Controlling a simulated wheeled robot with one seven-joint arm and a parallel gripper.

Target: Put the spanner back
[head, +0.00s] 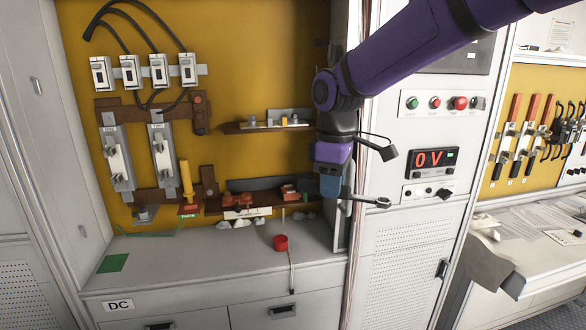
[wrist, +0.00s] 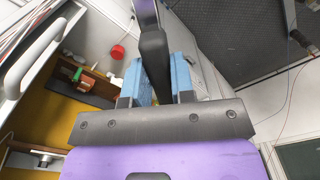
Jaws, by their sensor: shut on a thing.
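My gripper (head: 331,188), with blue fingers, points down in front of the right side of the yellow-backed cabinet bay. It is shut on the spanner (head: 370,201), a thin dark-grey tool whose rounded end sticks out to the right towards the grey panel. The rest of the spanner is hidden by the fingers. In the wrist view the blue fingers of my gripper (wrist: 158,88) show on either side of a dark bar, which covers the space between them. I cannot make out the spanner there.
A panel with a "0 V" display (head: 435,159) stands right of the gripper.

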